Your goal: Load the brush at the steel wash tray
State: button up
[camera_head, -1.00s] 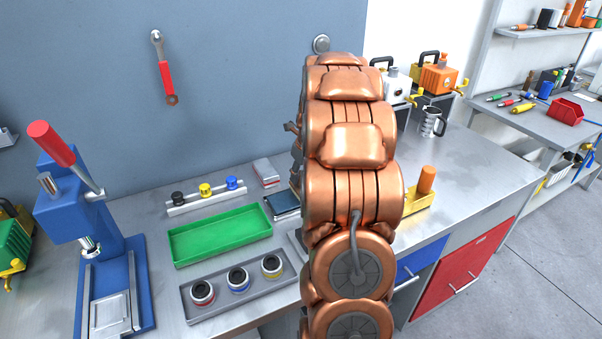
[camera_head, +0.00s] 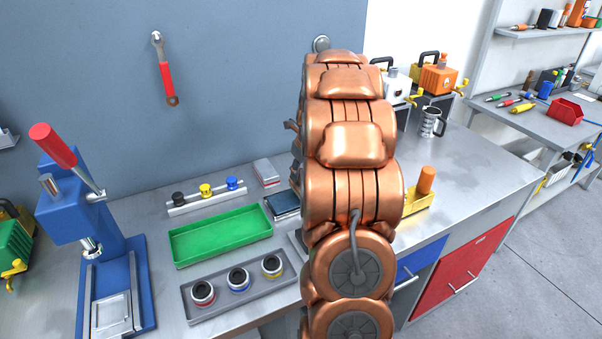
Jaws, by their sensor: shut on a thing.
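My copper-coloured arm rises through the middle of the head view and blocks what lies behind it. My gripper is hidden behind the arm, so its jaws and anything in them cannot be seen. I cannot make out a brush. A small dark brownish piece (camera_head: 291,125) sticks out left of the arm, too small to identify. No steel wash tray can be clearly picked out; a grey edge (camera_head: 297,242) shows just left of the arm, mostly covered by it.
A green tray (camera_head: 220,236) and a grey tray (camera_head: 236,304) with three jars lie on the steel bench left of my arm. A blue press (camera_head: 88,240) stands further left. The right bench surface has free room.

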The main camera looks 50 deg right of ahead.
jog(key=shift+r+p, duration=1.4)
jog(key=shift+r, duration=1.55)
jog(key=shift+w+a, duration=0.1)
